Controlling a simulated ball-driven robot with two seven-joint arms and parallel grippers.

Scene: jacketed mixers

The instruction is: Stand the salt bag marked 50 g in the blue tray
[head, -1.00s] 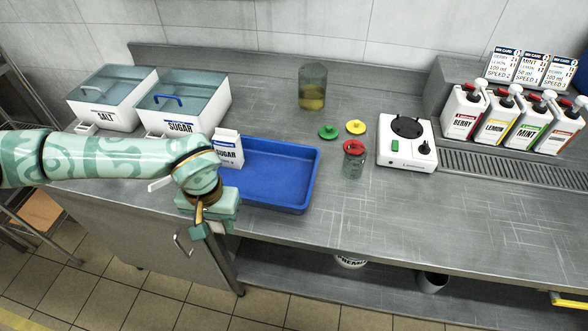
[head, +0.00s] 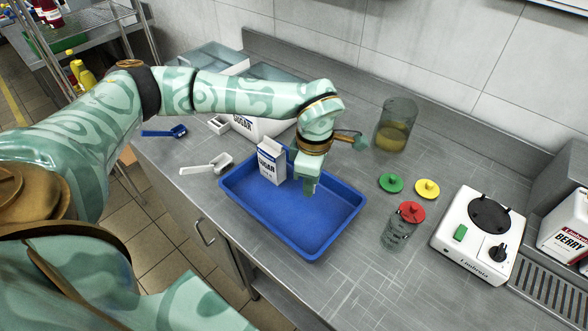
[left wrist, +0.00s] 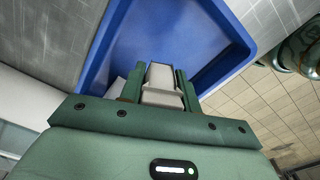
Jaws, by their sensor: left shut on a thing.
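The blue tray (head: 318,240) lies on the steel counter. A white bag marked SUGAR (head: 271,162) stands upright at its left end. My left gripper (head: 308,188) points down over the back part of the tray, just right of the sugar bag. In the left wrist view the left gripper (left wrist: 161,88) is shut on a pale bag (left wrist: 160,76), with the blue tray (left wrist: 235,45) beyond it. No label shows on the held bag, so I cannot read its mark. The gripper hides it in the head view. I cannot tell whether it touches the tray floor. My right gripper is out of view.
A white scoop (head: 207,166) and a blue scoop (head: 165,132) lie left of the tray. The sugar bin (head: 262,128) is behind. Right stand a red-lidded jar (head: 398,230), green lid (head: 391,183), yellow lid (head: 427,188), glass jug (head: 396,127) and white mixer base (head: 478,235).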

